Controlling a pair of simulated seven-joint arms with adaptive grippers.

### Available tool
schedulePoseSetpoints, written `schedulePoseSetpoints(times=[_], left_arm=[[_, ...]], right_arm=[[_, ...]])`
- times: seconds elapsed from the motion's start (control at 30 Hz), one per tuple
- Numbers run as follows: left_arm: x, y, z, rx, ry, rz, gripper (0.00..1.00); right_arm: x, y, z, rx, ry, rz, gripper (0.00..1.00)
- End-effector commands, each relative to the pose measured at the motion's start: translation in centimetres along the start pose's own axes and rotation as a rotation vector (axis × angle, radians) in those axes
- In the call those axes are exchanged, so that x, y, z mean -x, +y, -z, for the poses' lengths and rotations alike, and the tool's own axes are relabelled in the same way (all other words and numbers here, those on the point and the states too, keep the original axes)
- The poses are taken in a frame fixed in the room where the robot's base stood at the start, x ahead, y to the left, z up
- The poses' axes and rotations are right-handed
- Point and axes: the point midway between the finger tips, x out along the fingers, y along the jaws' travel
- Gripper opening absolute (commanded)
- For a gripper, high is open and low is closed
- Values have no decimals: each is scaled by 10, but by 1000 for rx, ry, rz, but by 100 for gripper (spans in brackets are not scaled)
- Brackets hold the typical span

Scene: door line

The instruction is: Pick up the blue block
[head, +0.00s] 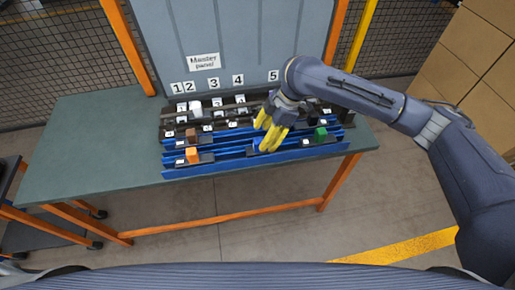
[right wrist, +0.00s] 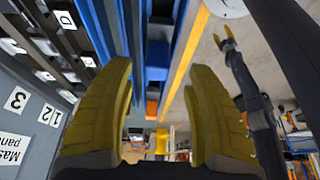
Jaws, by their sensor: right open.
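The blue block (right wrist: 157,58) shows in the right wrist view, between and beyond the two yellow fingers, on the blue rails. In the head view it is mostly hidden by my right gripper (head: 271,136), with a bit of blue (head: 257,145) beside the fingertips. My right gripper, also in the right wrist view (right wrist: 160,100), is open and empty, its fingers pointing down at the front rails. I cannot tell whether the fingertips touch the block. My left gripper (right wrist: 225,37) shows small in the right wrist view, its yellow tips apart and away from the rails.
An orange block (head: 192,155) and a brown block (head: 191,134) sit left on the rails; a green block (head: 320,134) sits right. A white piece (head: 195,107) stands behind. A grey panel (head: 235,40) rises at the back. The green table (head: 95,140) is clear on the left.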

Motion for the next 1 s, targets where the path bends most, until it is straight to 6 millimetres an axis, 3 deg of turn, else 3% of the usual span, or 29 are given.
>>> schedulePoseSetpoints(times=[0.17,0.6,0.93,1.0], left_arm=[[0,1,1,0,1,-1,51],[0,1,1,1,1,-1,51],[0,1,1,1,1,-1,51],[0,1,1,1,1,-1,51]], right_arm=[[-7,1,1,0,1,0,54],[-52,3,1,0,0,0,54],[-54,4,1,1,-1,-1,55],[-54,4,1,1,-1,-1,47]])
